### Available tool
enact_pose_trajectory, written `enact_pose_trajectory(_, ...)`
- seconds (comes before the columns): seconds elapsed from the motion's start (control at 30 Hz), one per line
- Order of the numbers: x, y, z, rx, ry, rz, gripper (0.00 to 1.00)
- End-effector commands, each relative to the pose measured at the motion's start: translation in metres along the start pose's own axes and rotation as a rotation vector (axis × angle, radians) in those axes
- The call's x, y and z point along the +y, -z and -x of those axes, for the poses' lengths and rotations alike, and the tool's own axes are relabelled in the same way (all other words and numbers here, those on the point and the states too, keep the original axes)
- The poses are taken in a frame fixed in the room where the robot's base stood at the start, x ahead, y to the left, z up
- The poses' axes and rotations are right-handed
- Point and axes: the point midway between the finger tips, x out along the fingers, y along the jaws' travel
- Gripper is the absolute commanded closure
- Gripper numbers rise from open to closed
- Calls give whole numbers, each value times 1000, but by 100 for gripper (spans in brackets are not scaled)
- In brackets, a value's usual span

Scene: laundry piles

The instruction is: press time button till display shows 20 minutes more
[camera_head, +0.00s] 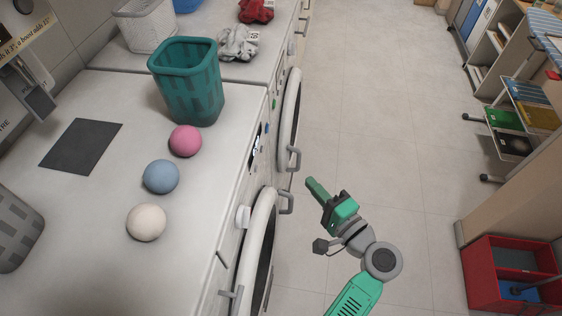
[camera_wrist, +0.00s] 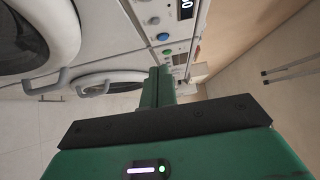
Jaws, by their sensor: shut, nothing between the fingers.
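In the wrist view, the washer's control panel (camera_wrist: 149,12) shows at the top, turned on its side. Its dark display (camera_wrist: 187,9) is cut off by the frame edge; a lit digit like a 0 shows, but the full reading does not. A blue button (camera_wrist: 163,37) and a green button (camera_wrist: 167,52) sit on the panels. I cannot tell which one is the time button. My gripper (camera_head: 312,184) is shut and empty, in front of the washers and apart from them. Its green fingers (camera_wrist: 160,78) also show in the wrist view, over part of the panel.
Round washer doors with handles (camera_head: 287,203) stick out near my gripper. On the washer tops are a teal basket (camera_head: 187,92), a pink ball (camera_head: 185,141), a blue ball (camera_head: 161,177) and a white ball (camera_head: 146,222). The floor (camera_head: 385,110) is clear; a red crate (camera_head: 482,278) stands right.

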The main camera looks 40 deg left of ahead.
Motion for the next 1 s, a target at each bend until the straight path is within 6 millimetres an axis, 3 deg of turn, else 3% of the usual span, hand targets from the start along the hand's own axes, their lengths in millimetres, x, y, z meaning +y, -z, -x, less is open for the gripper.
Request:
enact_pose_trajectory(0.17,1,-1,-26,-3,-1,2,100)
enact_pose_trajectory(0.53,1,-4,-104,-3,-2,1,100)
enact_pose_trajectory(0.73,0,-23,-122,-1,-1,2,100)
enact_pose_trajectory(1.0,0,-28,-127,1,-1,2,100)
